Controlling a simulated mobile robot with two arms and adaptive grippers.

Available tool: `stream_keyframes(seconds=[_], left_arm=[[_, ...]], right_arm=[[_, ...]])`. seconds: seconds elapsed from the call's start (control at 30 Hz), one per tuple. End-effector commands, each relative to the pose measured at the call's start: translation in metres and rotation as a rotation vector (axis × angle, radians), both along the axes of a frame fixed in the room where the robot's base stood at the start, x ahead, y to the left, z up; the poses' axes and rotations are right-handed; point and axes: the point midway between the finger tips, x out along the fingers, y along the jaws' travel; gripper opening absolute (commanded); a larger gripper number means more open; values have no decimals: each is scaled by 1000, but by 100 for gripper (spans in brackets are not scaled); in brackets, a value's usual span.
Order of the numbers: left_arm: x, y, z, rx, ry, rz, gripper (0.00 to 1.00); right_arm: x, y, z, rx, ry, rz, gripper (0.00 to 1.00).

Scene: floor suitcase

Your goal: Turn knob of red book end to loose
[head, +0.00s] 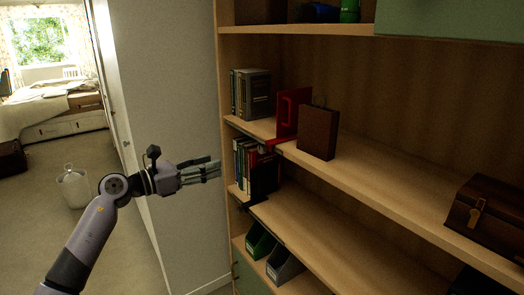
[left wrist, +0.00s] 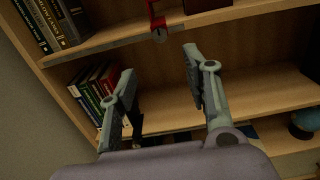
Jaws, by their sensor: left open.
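The red book end (head: 290,112) stands on the shelf, to the right of a row of dark books, with its clamp at the shelf's front edge. Its small round grey knob (head: 262,149) hangs below that edge. In the left wrist view the red book end (left wrist: 153,17) is at the top, and the knob (left wrist: 159,36) shows just beyond the fingertips. My left gripper (head: 217,168) is open and empty, left of the knob and apart from it. Its two spread fingers also show in the left wrist view (left wrist: 158,62). My right gripper is out of view.
Dark books (head: 252,93) stand left of the book end and a brown upright box (head: 318,132) right of it. More books (head: 243,165) and a black book end (head: 264,178) are on the shelf below. A brown chest (head: 487,215) sits far right.

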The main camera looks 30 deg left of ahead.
Motion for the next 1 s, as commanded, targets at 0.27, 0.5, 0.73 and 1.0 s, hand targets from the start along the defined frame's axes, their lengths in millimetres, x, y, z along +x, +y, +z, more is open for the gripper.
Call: stream_keyframes(seconds=[0.27, 0.5, 0.73, 1.0], left_arm=[[55, -22, 6, -7, -3, 1, 45], [101, -41, 5, -10, -1, 1, 45], [133, -54, 2, -9, 0, 2, 45], [143, -59, 0, -5, 2, 0, 45]], right_arm=[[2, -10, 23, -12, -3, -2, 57], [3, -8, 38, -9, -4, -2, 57], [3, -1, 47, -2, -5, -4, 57], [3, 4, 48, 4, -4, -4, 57]])
